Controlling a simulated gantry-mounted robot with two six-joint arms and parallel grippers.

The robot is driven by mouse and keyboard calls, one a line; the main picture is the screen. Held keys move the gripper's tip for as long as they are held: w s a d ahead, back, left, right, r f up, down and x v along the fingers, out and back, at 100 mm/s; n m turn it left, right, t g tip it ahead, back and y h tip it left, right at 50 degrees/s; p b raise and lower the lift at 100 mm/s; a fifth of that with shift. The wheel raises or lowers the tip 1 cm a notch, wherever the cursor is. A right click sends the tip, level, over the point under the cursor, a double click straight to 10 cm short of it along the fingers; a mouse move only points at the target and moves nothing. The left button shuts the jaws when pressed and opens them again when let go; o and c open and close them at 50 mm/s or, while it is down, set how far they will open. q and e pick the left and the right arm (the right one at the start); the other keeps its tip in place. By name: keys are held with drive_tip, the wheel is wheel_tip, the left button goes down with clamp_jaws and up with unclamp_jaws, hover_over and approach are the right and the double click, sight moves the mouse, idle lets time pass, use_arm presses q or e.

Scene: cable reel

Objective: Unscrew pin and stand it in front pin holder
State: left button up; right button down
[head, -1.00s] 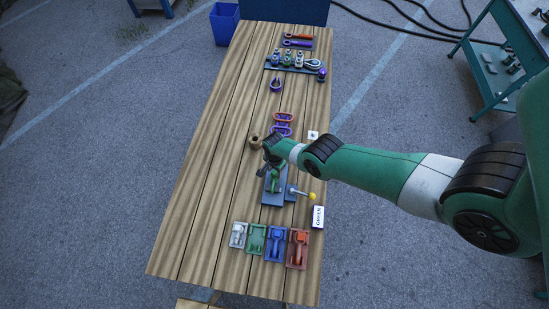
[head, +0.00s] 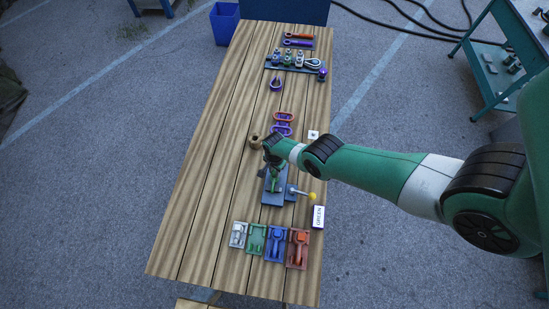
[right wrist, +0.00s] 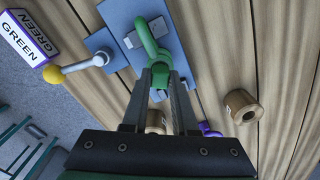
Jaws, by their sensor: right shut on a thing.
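A green shackle (right wrist: 150,38) sits on a blue plate fixture, and it also shows in the head view (head: 274,182). My right gripper (right wrist: 160,76) is shut on the green pin at the shackle's near end. In the head view the right gripper (head: 271,160) hides most of the pin. I cannot tell whether the pin's thread is still engaged. Two brown round holders with holes stand on the table: one (right wrist: 241,105) is clear of the fingers, the other (right wrist: 155,117) is partly hidden between them. In the head view one brown holder (head: 254,142) shows left of the gripper. My left gripper is not in view.
A rod with a yellow ball (head: 312,196) sticks out right of the fixture, beside a GREEN sign (head: 318,216). The table's left side is clear.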

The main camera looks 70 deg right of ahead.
drive_tip(key=n, duration=0.6)
drive_tip(key=shift+r, duration=0.15)
drive_tip(key=m, duration=0.5)
drive_tip(key=shift+m, duration=0.4)
drive_tip(key=shift+r, duration=0.1)
